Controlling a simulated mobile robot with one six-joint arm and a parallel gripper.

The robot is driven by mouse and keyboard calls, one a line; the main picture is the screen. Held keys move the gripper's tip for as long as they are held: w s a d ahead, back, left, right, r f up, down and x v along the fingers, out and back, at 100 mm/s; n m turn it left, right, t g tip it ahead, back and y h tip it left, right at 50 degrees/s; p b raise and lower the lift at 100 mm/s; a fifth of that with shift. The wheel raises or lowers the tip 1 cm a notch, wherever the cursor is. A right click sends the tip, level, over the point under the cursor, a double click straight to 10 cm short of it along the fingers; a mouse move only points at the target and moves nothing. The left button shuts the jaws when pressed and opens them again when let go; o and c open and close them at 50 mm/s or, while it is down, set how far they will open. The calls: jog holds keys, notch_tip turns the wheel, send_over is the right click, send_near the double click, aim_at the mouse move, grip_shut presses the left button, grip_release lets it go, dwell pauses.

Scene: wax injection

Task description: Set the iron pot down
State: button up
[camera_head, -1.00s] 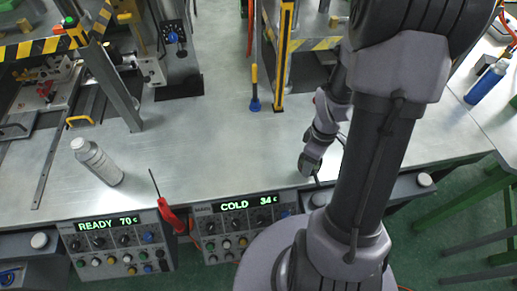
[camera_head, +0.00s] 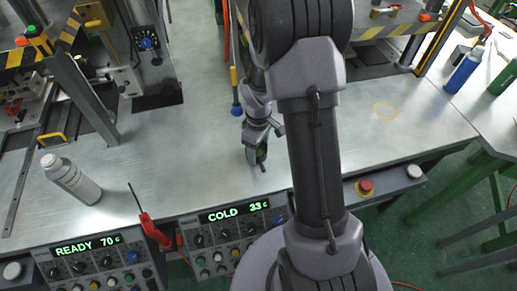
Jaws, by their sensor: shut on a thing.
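My gripper (camera_head: 257,160) is above the bench near its front edge, left of my forearm. It is shut on a small dark part, which I take to be the iron pot's handle. The pot's body cannot be made out; my arm hides the area to the right of the gripper. I cannot tell whether the pot touches the bench.
A grey bottle (camera_head: 72,180) stands at the left. A red-handled tool (camera_head: 153,231) is by two control boxes, reading READY 70 (camera_head: 92,268) and COLD 33 (camera_head: 232,235). A red button (camera_head: 365,187) is at the front edge. The bench around the ring is clear.

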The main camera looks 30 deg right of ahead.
jog(key=o, duration=1.6)
jog(key=shift+f, duration=0.15)
jog(key=shift+c, duration=0.2)
notch_tip(320, 180, up, 13)
jog(key=p, duration=0.4)
notch_tip(320, 180, up, 8)
jog(key=m+t, duration=0.2)
send_over(258, 155)
jog(key=s+a, duration=0.2)
jog(key=a, duration=0.2)
jog(key=s+a+r+m+t+y, duration=0.2)
jog(key=s+a+r+m+t, duration=0.1)
jog(key=s+a+r+m, duration=0.5)
jog(key=s+a+r, duration=0.2)
jog(key=s+a, duration=0.2)
jog(key=s, duration=0.2)
jog(key=shift+s+a+r+t, duration=0.3)
jog(key=shift+s+r+t, duration=0.05)
jog(key=shift+r+t, duration=0.05)
